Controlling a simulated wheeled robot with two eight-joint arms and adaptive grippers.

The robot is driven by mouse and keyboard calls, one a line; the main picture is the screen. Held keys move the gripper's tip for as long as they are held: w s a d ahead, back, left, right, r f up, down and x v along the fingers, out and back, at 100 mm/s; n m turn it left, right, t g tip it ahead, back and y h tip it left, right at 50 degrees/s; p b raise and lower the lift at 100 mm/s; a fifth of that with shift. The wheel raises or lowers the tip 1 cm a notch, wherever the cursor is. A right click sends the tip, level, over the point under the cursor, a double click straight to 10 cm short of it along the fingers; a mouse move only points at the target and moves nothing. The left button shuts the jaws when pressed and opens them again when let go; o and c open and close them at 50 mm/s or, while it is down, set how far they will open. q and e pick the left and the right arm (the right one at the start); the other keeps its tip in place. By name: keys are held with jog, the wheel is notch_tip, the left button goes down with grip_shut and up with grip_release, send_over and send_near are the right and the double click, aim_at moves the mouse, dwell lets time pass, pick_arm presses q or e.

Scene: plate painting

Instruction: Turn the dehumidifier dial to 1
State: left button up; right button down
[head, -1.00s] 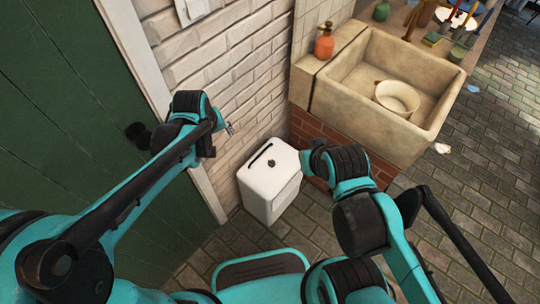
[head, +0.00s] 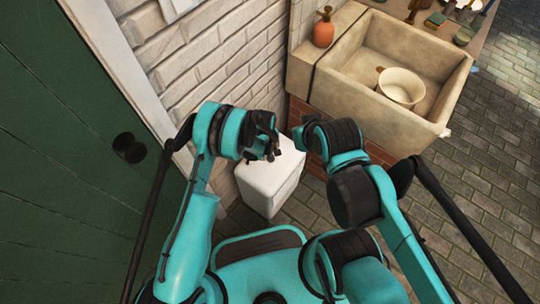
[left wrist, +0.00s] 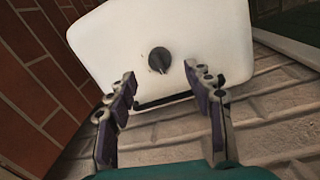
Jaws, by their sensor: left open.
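The dehumidifier (head: 268,186) is a white box on the floor between the brick wall and the sink. In the head view my left gripper (head: 272,152) is over its top and hides the dial. In the left wrist view the white top (left wrist: 110,32) carries a dark round dial (left wrist: 159,60) with a raised grip. My left gripper (left wrist: 168,88) is open there, its fingers apart on either side below the dial and not touching it. The dial's numbers cannot be read. My right arm's end (head: 312,130) is right of the dehumidifier; its fingers cannot be made out.
A stone sink (head: 345,92) with a pale bowl (head: 402,86) stands behind on the right, an orange bottle (head: 324,30) on its ledge. A green door (head: 60,150) with a dark knob (head: 128,147) is on the left. The paved floor (head: 480,200) at right is clear.

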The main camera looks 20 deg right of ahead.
aim_at(270, 157)
pick_arm(q)
jog(key=f+b, duration=0.1)
jog(key=f, duration=0.4)
jog(key=shift+w+d+f+b, duration=0.15)
jog(key=shift+d+f+b, duration=0.05)
jog(key=shift+b, duration=0.15)
jog(key=c, duration=1.2)
